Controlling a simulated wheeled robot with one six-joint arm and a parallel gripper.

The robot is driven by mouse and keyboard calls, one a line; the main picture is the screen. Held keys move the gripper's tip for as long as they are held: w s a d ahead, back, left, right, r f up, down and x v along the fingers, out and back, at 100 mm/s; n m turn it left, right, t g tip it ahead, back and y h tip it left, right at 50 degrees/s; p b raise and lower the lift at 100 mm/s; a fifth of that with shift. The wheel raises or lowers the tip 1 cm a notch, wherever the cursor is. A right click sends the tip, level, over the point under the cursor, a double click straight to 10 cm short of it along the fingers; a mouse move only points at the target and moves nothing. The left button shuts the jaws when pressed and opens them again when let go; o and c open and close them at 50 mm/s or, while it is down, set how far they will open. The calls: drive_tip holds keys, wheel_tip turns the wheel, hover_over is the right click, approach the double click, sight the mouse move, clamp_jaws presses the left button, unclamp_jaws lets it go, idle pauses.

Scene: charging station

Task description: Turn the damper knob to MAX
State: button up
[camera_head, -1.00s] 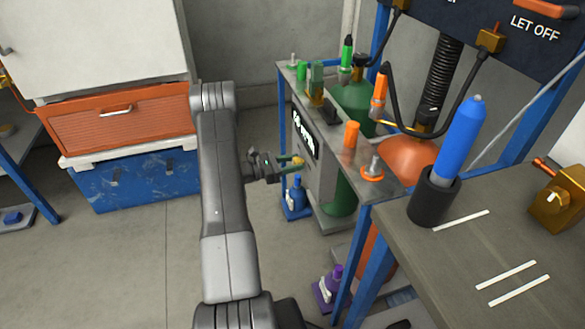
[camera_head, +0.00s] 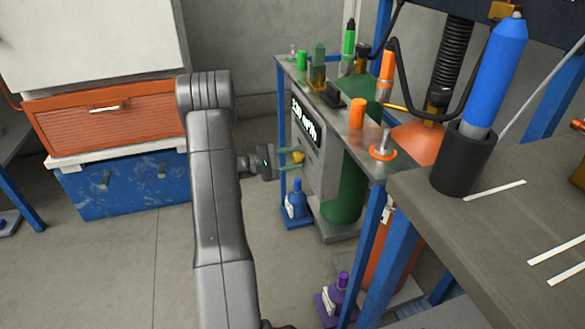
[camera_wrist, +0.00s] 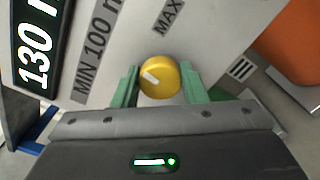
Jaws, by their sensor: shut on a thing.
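The damper knob (camera_wrist: 160,77) is a round yellow knob with a white pointer mark, on a light grey panel (camera_wrist: 215,40). In the wrist view its mark points up and left, toward the side of the "MIN 100" label (camera_wrist: 97,50). The "MAX" label (camera_wrist: 167,17) is above the knob. My gripper (camera_wrist: 160,85) has its green fingers on both sides of the knob and is shut on it. In the head view, my gripper (camera_head: 290,158) is at the panel's left side, with the yellow knob (camera_head: 298,157) between the fingers.
A display reading "130" (camera_wrist: 36,60) is on the panel. A bench with bottles and tools (camera_head: 345,120) stands above it. A blue bottle (camera_head: 297,198) stands below my gripper. A grey table (camera_head: 480,230) is at right.

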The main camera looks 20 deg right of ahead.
drive_tip(key=m+b, duration=0.2)
drive_tip(key=m, duration=0.1)
drive_tip(key=m+b, duration=0.1)
drive_tip(key=shift+f+m+b, duration=0.25)
drive_tip(key=shift+m+b, duration=0.05)
drive_tip(key=m, duration=0.5)
drive_tip(key=shift+m, duration=0.3)
drive_tip(key=o, duration=1)
drive_tip(key=shift+c, duration=0.2)
drive_tip(key=shift+a+r, duration=0.1)
drive_tip(key=shift+a, duration=0.05)
drive_tip(key=a+p, duration=0.3)
drive_tip(key=a, duration=1)
drive_tip(key=shift+w+a+p, duration=0.3)
drive_tip(key=shift+w, duration=0.05)
drive_tip(key=shift+d, duration=0.1)
